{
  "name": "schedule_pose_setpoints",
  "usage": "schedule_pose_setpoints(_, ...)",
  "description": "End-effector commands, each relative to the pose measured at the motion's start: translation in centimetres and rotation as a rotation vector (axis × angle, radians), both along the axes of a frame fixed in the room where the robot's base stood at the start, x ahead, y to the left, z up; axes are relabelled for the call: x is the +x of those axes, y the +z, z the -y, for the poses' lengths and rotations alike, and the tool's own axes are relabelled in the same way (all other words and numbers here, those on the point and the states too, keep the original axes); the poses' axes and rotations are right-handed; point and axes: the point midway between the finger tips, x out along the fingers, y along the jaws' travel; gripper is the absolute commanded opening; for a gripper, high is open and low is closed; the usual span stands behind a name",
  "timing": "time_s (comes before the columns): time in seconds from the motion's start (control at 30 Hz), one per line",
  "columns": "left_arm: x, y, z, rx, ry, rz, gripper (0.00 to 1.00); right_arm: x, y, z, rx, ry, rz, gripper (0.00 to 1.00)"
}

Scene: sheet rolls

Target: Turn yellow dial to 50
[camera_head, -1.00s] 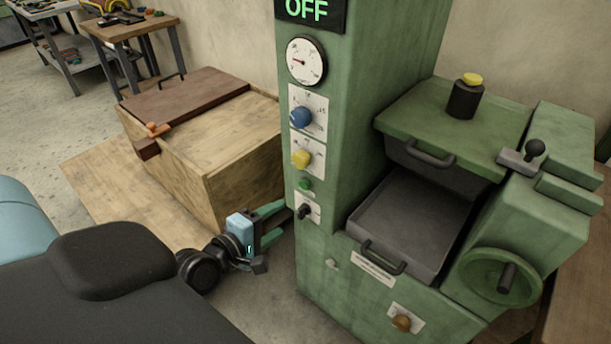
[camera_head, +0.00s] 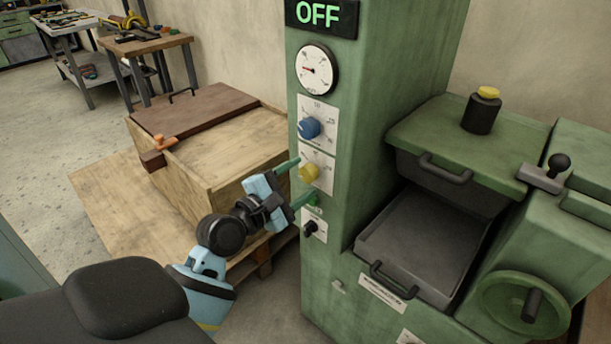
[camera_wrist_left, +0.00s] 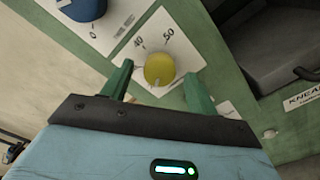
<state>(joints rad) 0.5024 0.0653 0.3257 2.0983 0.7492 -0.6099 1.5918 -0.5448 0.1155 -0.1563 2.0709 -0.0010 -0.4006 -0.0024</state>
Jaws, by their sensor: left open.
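The yellow dial (camera_head: 309,172) sits on a white scale plate on the front of the green machine, below the blue dial (camera_head: 309,128). In the left wrist view the yellow dial (camera_wrist_left: 159,69) shows between the fingertips, with the marks 40 and 50 above it on the plate. My left gripper (camera_head: 298,180) is open, with its green fingers either side of the yellow dial and pointing at the panel. The left wrist view also shows the open left gripper (camera_wrist_left: 159,82). I cannot tell whether the fingers touch the dial. My right gripper is not in view.
A green button (camera_head: 314,199) and a black switch (camera_head: 311,228) sit just below the yellow dial. The display (camera_head: 320,13) reads OFF above a round gauge (camera_head: 316,69). A wooden crate (camera_head: 219,160) stands left of the machine, close behind my left arm.

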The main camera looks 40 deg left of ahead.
Motion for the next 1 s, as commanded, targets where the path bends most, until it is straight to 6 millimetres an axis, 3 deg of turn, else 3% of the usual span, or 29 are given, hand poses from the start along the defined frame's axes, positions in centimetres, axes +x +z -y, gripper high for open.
schedule_pose_setpoints(0.2, 2.1, -0.1, 0.1, 0.000, 0.001, -0.001, 0.59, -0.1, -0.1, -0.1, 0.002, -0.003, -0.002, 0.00)
schedule_pose_setpoints(0.53, 2.4, 0.0, 0.2, 0.001, 0.000, -0.001, 0.59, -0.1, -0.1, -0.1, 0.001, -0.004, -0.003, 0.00)
schedule_pose_setpoints(0.87, 2.4, 0.0, 0.2, 0.001, 0.000, -0.001, 0.17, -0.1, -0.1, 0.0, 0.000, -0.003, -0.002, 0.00)
schedule_pose_setpoints(1.0, 2.4, 0.0, 0.2, 0.003, 0.000, -0.001, 0.15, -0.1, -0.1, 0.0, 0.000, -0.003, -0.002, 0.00)
